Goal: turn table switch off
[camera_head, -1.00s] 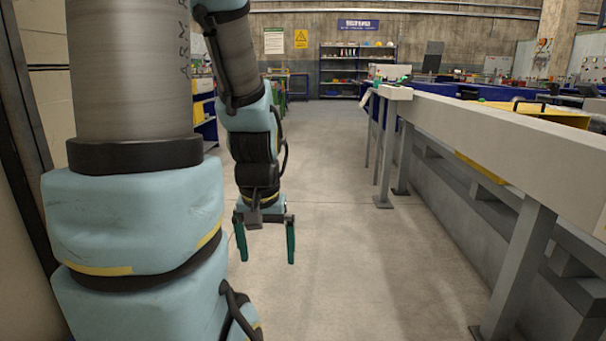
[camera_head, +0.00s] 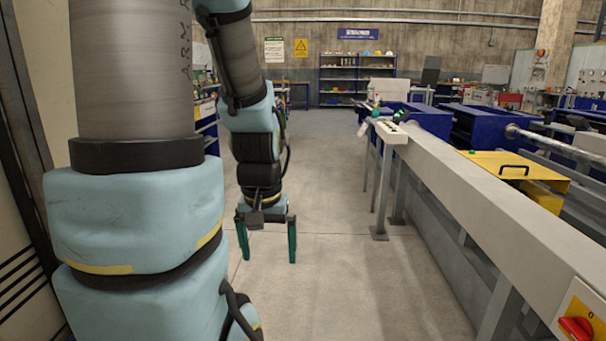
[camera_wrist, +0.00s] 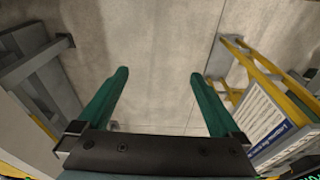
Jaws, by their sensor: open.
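A red rotary switch (camera_head: 576,328) on a yellow plate (camera_head: 584,312) sits on the side of the grey table rail at the bottom right of the head view, cut by the picture's edge. A "0" mark shows above the red knob. My gripper (camera_head: 267,256) hangs open and empty over the floor, left of the rail and well apart from the switch. In the wrist view my gripper (camera_wrist: 158,76) shows two green fingers spread wide with only floor between them. The switch does not show in the wrist view.
The long grey rail (camera_head: 482,190) runs along the right on legs. A small button panel (camera_head: 391,128) stands at its far end. A yellow cover (camera_head: 515,170) lies beyond the rail. The aisle floor (camera_head: 330,275) is clear. Shelves (camera_head: 344,78) stand at the back.

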